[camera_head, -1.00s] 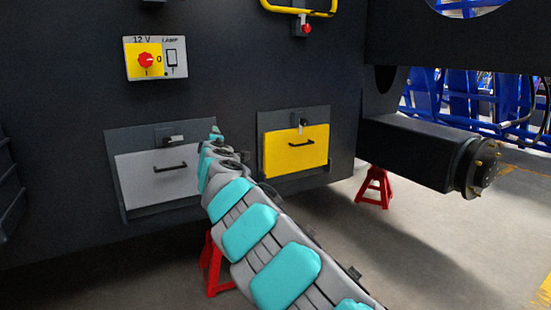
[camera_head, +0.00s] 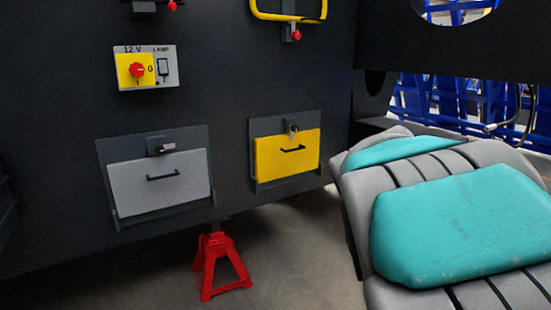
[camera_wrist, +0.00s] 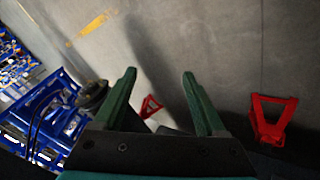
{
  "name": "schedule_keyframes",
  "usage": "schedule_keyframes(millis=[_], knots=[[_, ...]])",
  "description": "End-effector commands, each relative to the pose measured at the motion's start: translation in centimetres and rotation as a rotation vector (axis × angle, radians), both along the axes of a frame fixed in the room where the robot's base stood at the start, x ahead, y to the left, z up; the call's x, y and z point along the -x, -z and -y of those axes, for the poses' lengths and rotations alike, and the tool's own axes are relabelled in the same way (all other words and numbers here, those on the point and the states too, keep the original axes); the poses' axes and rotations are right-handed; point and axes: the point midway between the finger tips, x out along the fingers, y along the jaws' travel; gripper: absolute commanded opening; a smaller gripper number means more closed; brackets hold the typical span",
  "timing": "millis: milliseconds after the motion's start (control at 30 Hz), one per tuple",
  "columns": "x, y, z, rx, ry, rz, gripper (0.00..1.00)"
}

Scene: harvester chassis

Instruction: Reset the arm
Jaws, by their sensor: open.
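My arm (camera_head: 455,215), grey with teal pads, fills the right side of the head view, folded close to the camera. My gripper is outside the head view. In the wrist view my gripper (camera_wrist: 160,95) shows two green fingers spread apart with nothing between them. It points toward the grey floor (camera_wrist: 190,40), apart from anything there.
The dark chassis carries a grey drawer (camera_head: 160,188), a yellow drawer (camera_head: 280,160) and a switch panel (camera_head: 148,68). A red jack stand (camera_head: 220,268) stands below it; red stands also show in the wrist view (camera_wrist: 270,118). Blue racks (camera_wrist: 45,105) stand beyond.

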Motion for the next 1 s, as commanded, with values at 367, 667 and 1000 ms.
schedule_keyframes(millis=[367,667,1000], knots=[[22.1,9.4,-7.0,-0.387,0.111,-0.389,0.73],[29.1,11.3,-10.8,-0.502,0.088,-0.525,0.73],[29.2,11.3,-10.9,-0.503,0.087,-0.527,0.73]])
